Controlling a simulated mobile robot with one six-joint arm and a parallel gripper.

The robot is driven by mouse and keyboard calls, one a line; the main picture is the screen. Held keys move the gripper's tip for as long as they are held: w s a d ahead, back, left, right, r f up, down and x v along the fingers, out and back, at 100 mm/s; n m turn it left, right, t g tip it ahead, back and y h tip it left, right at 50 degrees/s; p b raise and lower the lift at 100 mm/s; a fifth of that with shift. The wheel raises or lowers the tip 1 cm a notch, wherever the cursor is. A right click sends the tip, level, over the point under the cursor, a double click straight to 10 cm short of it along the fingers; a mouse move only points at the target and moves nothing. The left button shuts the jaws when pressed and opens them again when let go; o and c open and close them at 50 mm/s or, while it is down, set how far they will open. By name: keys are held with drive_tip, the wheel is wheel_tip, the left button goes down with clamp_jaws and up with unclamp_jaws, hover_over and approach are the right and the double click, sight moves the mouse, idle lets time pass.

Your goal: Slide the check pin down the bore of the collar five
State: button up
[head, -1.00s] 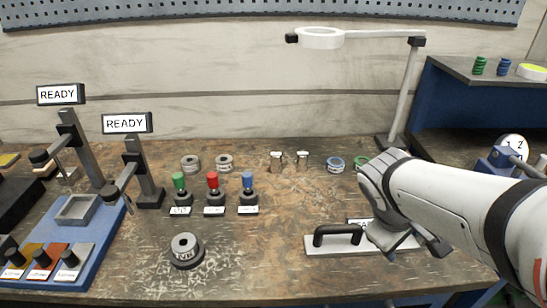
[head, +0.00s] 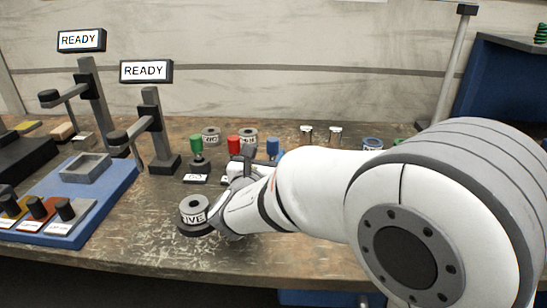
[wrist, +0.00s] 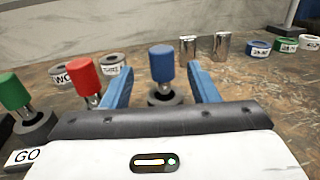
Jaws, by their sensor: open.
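Three pins with coloured handles stand in dark round holders: green (head: 196,144), red (head: 233,145) and blue (head: 273,147). In the wrist view the blue-handled pin (wrist: 162,62) shows upright between the two blue fingers of my gripper (wrist: 160,80). The fingers are apart; I cannot tell whether the pin is within their reach or just beyond. The red (wrist: 86,72) and green (wrist: 8,90) handles are left of my gripper. Collar five (head: 194,210), a grey ring marked FIVE, sits on a dark round base, left of and nearer than my gripper (head: 246,160). Its bore faces up.
Grey collars (head: 211,136) stand behind the pins. Two metal cylinders (wrist: 188,46) and blue (wrist: 259,47) and green (wrist: 285,45) rings are to the right. Two stands with READY signs (head: 146,71) and a blue tray (head: 115,185) are at left.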

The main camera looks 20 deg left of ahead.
sight(275, 140)
drive_tip(key=w+b, duration=0.1)
drive_tip(key=w, duration=0.6)
drive_tip(key=shift+w+f, duration=0.1)
drive_tip(key=shift+w, duration=0.25)
drive_tip(key=shift+c, duration=0.5)
clamp_jaws()
